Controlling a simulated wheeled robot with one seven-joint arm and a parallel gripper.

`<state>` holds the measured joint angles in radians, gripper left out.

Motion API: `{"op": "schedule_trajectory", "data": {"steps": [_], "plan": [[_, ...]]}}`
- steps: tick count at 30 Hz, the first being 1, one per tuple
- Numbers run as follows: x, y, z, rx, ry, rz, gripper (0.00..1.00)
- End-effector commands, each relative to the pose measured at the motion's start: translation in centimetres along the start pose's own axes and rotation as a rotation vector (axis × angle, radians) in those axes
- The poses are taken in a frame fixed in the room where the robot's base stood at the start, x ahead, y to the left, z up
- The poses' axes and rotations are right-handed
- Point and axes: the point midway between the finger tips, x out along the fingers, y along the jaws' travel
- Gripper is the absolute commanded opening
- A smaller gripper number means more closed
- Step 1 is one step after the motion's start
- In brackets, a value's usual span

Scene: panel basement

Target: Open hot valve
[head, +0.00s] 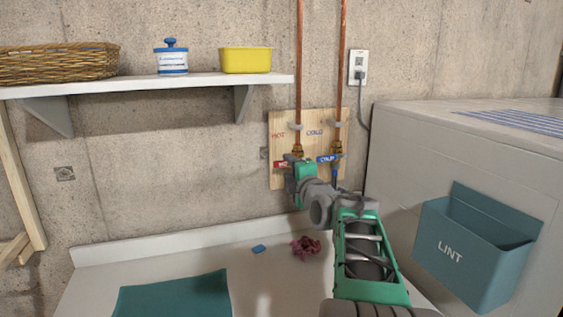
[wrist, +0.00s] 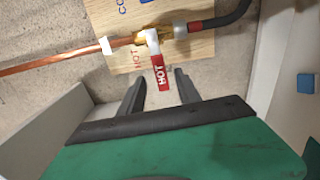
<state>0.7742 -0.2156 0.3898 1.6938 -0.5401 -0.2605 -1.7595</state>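The hot valve's red handle (head: 281,164), marked HOT, sits on the left copper pipe on a wooden board. In the wrist view the handle (wrist: 158,72) stands crosswise to its pipe (wrist: 60,62). My gripper (wrist: 160,75) is open, with one dark finger on each side of the handle's free end. I cannot tell whether a finger touches it. In the head view my arm covers part of the hot valve. The blue cold valve handle (head: 328,158) is just to the right, also crosswise to its pipe.
The wooden board (head: 279,126) is fixed to the concrete wall. A grey machine with a teal LINT bin (head: 472,250) stands at the right. A shelf (head: 150,86) is at upper left.

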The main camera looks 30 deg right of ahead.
Motion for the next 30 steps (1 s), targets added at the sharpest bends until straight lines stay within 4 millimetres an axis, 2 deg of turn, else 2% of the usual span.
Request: {"op": "schedule_trajectory", "data": {"steps": [3, 6, 9, 16, 30], "plan": [[2.4, 0.1, 0.0, 0.002, 0.002, -0.004, 0.40], [3.8, 0.1, 0.0, 0.002, 0.001, -0.003, 0.40], [4.4, 0.0, -0.1, 0.002, 0.001, -0.003, 0.40], [4.5, -0.1, -0.1, 0.002, 0.000, -0.003, 0.39], [4.5, -0.1, -0.1, 0.003, 0.000, -0.003, 0.01]]}}
